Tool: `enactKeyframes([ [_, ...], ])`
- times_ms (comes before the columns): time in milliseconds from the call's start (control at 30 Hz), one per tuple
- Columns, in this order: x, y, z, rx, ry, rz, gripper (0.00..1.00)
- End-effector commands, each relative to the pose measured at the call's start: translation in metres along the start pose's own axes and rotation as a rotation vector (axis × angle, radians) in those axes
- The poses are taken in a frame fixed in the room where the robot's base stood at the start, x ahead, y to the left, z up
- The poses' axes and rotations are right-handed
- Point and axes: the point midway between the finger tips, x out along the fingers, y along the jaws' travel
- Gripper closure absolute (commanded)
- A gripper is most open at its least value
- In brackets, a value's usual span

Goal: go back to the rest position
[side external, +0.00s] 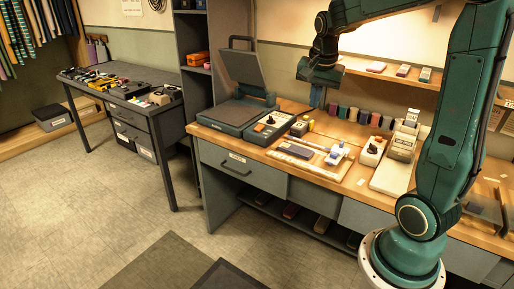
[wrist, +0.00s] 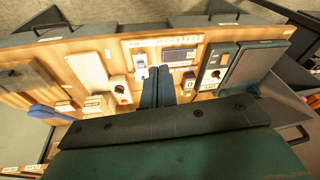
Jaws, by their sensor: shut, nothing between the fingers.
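My gripper (side external: 316,97) hangs from my green arm above the back of the wooden workbench (side external: 262,152), pointing down, in front of the wall. In the wrist view my gripper (wrist: 157,72) shows as two dark blue fingers side by side, shut with nothing held. The gripper is clear of the bench items. Part of the bench behind my arm is hidden in the side view.
A press with a raised lid (side external: 243,68) stands left of my gripper. A row of dark spools (side external: 363,117) lies along the bench back, below a wall shelf (side external: 392,76). A blue-and-white device (side external: 337,153) sits on the bench.

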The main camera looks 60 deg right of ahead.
Motion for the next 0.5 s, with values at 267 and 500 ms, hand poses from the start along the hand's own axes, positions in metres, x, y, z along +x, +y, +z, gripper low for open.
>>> enactKeyframes([
  [267,-0.042,0.007,0.070,-0.358,0.020,-0.108,1.00],
  [500,-0.065,0.026,0.124,-0.661,0.047,-0.197,1.00],
])
